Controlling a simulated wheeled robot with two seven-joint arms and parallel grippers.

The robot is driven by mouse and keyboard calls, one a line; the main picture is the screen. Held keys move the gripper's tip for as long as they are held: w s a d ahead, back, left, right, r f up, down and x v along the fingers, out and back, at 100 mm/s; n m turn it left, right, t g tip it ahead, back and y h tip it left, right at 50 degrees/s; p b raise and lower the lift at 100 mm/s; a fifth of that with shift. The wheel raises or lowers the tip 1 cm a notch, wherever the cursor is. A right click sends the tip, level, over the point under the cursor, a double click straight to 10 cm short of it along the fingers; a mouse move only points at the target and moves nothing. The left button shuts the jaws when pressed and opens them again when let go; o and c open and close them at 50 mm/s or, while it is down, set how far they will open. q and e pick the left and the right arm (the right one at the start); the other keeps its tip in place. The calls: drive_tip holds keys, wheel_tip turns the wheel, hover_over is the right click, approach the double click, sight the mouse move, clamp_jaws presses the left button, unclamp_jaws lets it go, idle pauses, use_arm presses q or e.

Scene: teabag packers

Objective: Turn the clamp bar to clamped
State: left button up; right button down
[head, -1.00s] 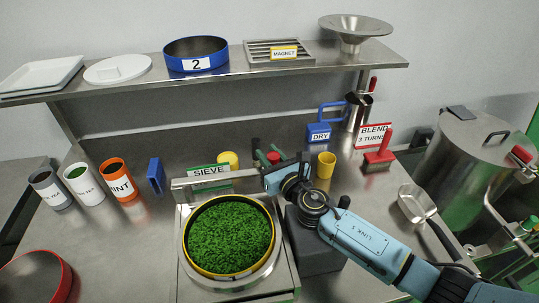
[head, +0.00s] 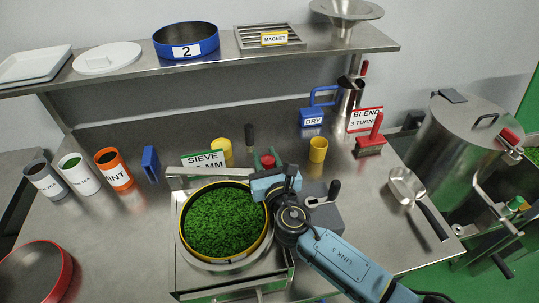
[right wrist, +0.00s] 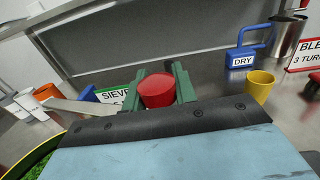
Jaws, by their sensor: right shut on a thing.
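The clamp bar (head: 205,172) is a flat metal bar lying across the back rim of the round sieve (head: 225,222), which is full of green leaf. A red knob (head: 267,161) shows at the bar's right end. My right gripper (right wrist: 157,90) has its green fingers on either side of the red knob (right wrist: 158,91) in the right wrist view and is shut on it. The bar (right wrist: 92,108) also shows there, left of the fingers. The join between bar and knob is hidden. My left gripper is not in view.
A grey box (head: 325,218) with a black lever stands right of the sieve, beside my right arm. A SIEVE sign (head: 203,161) and yellow cups (head: 318,149) stand behind. A scoop (head: 405,188) lies to the right. Open table lies left of the sieve.

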drive_tip(key=c, duration=1.1)
unclamp_jaws()
drive_tip(key=shift+s, duration=0.1)
drive_tip(key=v, duration=1.3)
drive_tip(key=shift+s+d, duration=0.1)
